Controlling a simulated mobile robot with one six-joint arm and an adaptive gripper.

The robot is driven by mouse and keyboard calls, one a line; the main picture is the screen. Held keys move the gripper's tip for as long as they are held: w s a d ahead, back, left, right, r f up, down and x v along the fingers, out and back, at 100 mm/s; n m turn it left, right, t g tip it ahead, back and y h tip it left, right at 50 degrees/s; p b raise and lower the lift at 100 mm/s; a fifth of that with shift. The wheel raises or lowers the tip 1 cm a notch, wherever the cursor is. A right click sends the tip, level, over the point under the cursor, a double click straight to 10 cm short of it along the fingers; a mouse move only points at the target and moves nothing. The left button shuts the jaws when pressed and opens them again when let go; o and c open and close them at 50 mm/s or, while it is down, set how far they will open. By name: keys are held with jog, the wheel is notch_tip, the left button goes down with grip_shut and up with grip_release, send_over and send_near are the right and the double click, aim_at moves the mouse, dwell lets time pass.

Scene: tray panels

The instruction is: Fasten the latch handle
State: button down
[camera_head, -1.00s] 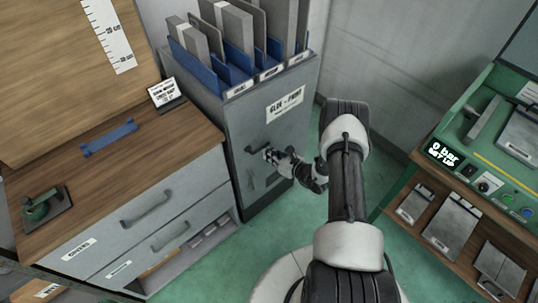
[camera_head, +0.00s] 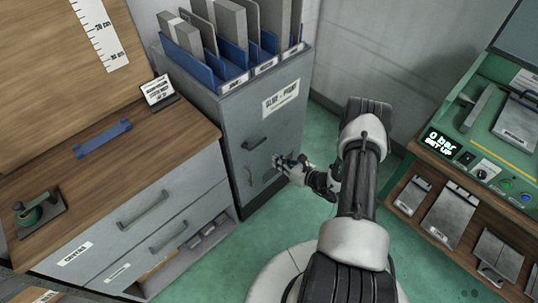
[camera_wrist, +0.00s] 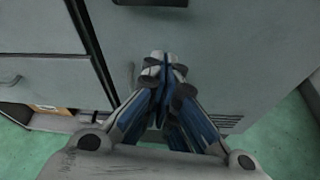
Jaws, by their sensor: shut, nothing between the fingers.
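The grey cabinet (camera_head: 262,130) has a dark horizontal handle (camera_head: 254,143) on its front. The top edge of the wrist view also shows a dark handle (camera_wrist: 150,3). Below it, a small upright handle (camera_head: 249,176) stands near the cabinet's left edge; a short upright handle also shows in the wrist view (camera_wrist: 131,75). I cannot tell for sure which is the latch handle. My gripper (camera_head: 277,160) is shut and empty in front of the cabinet, right of both handles. In the wrist view its fingertips (camera_wrist: 165,62) meet just right of the upright handle. Its fingers hide part of the panel.
A wooden-topped drawer unit (camera_head: 143,223) stands left of the cabinet. Blue file holders (camera_head: 190,68) with grey plates top the cabinet. A green console (camera_head: 480,150) stands at the right. Green floor (camera_head: 318,130) is open between cabinet and console.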

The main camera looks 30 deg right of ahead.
jog(key=v, duration=0.3)
jog(key=shift+s+a+p, duration=0.1)
jog(key=shift+a+p, duration=0.05)
jog(key=shift+p, duration=0.15)
jog(key=w+a+r+n+g+y, duration=0.2)
jog(key=a+r+n, duration=0.2)
jog(key=r, duration=0.4)
jog(key=w+a+r+n+g+y, duration=0.1)
jog(key=a+r+n+y, duration=0.3)
jog(key=r, duration=0.3)
jog(key=s+a+r+n+g, duration=0.3)
jog(key=a+r+n, duration=0.2)
jog(key=a+r, duration=0.15)
jog(key=s+a+r+n+g, duration=0.3)
jog(key=a+r+n, duration=0.2)
jog(key=r, duration=0.3)
jog(key=s+a+r+n+g+h, duration=0.25)
jog(key=s+r+n, duration=0.2)
jog(key=s, duration=0.25)
jog(key=s+a+r+n+g+h, duration=0.1)
jog(key=s+a+r+n+h, duration=0.1)
jog(key=s+r+n+h, duration=0.25)
jog(key=s+d+r+n+t+h, duration=0.4)
jog(key=s+n, duration=0.3)
jog(key=s, duration=0.3)
jog(key=shift+s+d+r, duration=0.25)
jog(key=shift+s+d, duration=0.05)
jog(key=shift+d, duration=0.4)
